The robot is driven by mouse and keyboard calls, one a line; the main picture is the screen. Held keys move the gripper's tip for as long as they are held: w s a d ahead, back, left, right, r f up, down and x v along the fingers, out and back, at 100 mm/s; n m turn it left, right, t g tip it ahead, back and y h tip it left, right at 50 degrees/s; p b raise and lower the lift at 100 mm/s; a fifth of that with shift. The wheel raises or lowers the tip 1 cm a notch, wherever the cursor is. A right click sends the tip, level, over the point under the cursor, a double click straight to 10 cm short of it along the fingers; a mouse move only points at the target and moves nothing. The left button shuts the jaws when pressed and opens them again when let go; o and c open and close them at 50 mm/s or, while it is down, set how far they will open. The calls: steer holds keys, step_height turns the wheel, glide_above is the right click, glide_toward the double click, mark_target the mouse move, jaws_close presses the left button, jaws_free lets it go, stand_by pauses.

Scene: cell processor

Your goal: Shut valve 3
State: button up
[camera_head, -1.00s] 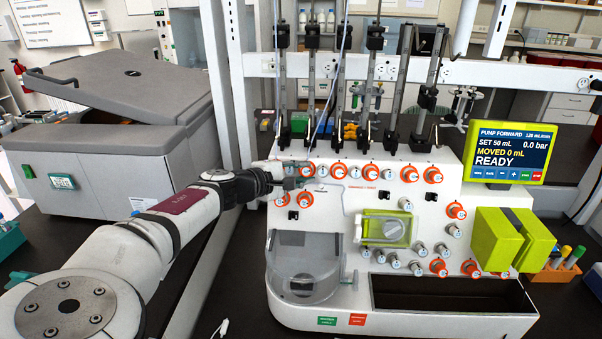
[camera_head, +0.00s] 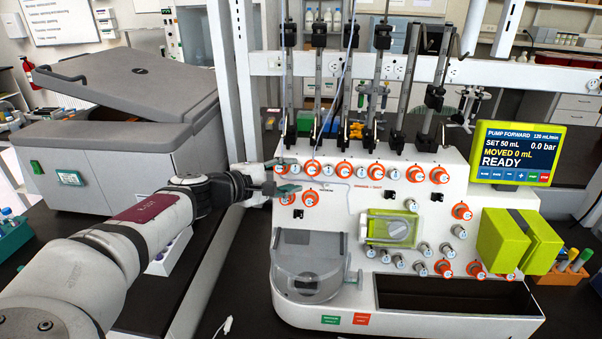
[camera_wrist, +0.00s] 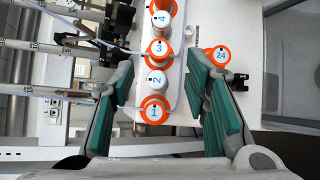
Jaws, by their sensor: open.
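Valve 3 (camera_wrist: 158,48) is an orange round knob with a white numbered cap; in the head view it shows in the panel's upper row (camera_head: 313,167). My gripper (camera_head: 285,177) is at the panel's upper left, to the left of valve 3. In the wrist view its green-padded jaws (camera_wrist: 160,62) are spread wide and empty. Valve 1 (camera_wrist: 153,112) and the pale valve 2 (camera_wrist: 156,80) appear between the jaws. Valve 3 appears just beyond the fingertips. The gap in depth to the knobs is hard to judge.
Valve 4 (camera_wrist: 161,18) lies beyond valve 3, and orange valve 24 (camera_wrist: 220,56) is near the right jaw. Tubing and vertical poles (camera_head: 318,95) stand above the row. The pump screen (camera_head: 517,154) reads READY. A grey lidded machine (camera_head: 110,140) stands at left.

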steer(key=shift+v, duration=2.7)
steer(key=shift+d, duration=0.1)
steer(key=s+d+f+m+g+y, duration=0.1)
steer(key=s+d+m+g+y, duration=0.15)
steer(key=d, duration=0.45)
steer(key=s+d+f+m+g+y+b, duration=0.1)
steer(key=d+f+m+g, duration=0.2)
steer(key=d, duration=0.5)
steer(key=s+d+m+g+y, duration=0.1)
steer(key=d+m+g, duration=0.1)
steer(key=d+g, duration=0.35)
steer(key=s+d+r+m+t+y, duration=0.2)
steer(key=s+r, duration=0.4)
steer(key=s, duration=0.4)
steer(key=s+d+r+m+t+y+b, duration=0.1)
steer(key=s+d+r+m+t+y, duration=0.2)
steer(key=s+d+r, duration=0.3)
steer(key=s+d+m, duration=0.1)
steer(key=s, duration=0.4)
steer(key=shift+s+d+b, duration=0.25)
steer(key=shift+d+b, duration=0.05)
steer(key=shift+d, duration=0.05)
